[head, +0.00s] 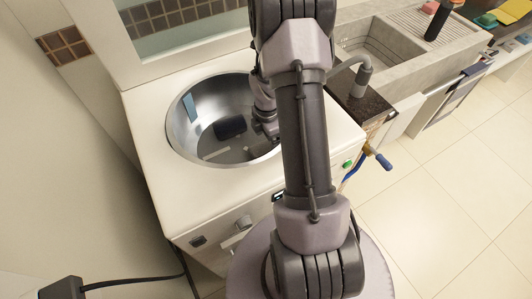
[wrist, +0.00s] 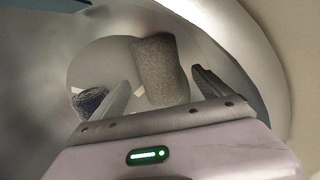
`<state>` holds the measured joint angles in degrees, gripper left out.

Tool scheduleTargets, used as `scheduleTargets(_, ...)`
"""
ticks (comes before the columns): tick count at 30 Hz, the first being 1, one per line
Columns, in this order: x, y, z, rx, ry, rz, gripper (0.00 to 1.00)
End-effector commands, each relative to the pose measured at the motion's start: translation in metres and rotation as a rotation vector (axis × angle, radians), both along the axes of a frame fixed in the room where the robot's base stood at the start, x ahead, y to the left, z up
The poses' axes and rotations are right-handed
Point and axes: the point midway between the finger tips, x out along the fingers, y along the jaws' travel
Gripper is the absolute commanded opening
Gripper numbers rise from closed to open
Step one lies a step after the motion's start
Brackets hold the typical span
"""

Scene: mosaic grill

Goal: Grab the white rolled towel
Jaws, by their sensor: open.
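In the head view, my gripper (head: 268,128) reaches into the right side of the basin, and my arm hides part of that side.
A dark patterned roll (wrist: 91,101) sits left of the left finger in the wrist view. A dark bundle (head: 229,128) lies inside the basin in the head view. The basin wall curves close around my gripper. A white counter (head: 165,190) surrounds the basin.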

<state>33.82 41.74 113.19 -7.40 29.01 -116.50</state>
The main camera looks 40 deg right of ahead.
Motion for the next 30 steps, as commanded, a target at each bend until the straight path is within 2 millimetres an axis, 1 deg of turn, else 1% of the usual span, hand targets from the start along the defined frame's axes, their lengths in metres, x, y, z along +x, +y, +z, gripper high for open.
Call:
scheduleTargets(6, -0.002, 0.0, -0.045, 0.001, 0.002, 0.0, 0.88)
scheduleTargets(7, -0.001, 0.0, -0.049, 0.001, 0.001, 0.0, 0.88)
scheduleTargets(9, -0.001, -0.001, -0.051, 0.0, 0.0, -0.001, 0.88)
scheduleTargets(13, -0.001, -0.001, -0.048, 0.0, 0.0, -0.001, 0.88)
scheduleTargets(14, -0.001, -0.001, -0.048, 0.0, 0.0, -0.001, 0.86)
scheduleTargets(15, -0.001, -0.001, -0.048, 0.0, 0.0, -0.001, 0.79)
scheduleTargets(17, -0.001, -0.001, -0.048, 0.0, 0.0, -0.001, 0.67)
scheduleTargets(18, -0.001, -0.001, -0.048, 0.0, 0.0, -0.001, 0.59)
scheduleTargets(20, -0.001, -0.001, -0.048, 0.0, 0.0, -0.001, 0.47)
scheduleTargets(21, -0.001, -0.001, -0.048, 0.0, 0.0, -0.001, 0.39)
scheduleTargets(24, -0.001, -0.001, -0.048, 0.0, 0.0, -0.001, 0.2)
scheduleTargets(30, -0.001, -0.001, -0.047, 0.0, 0.0, -0.001, 0.2)
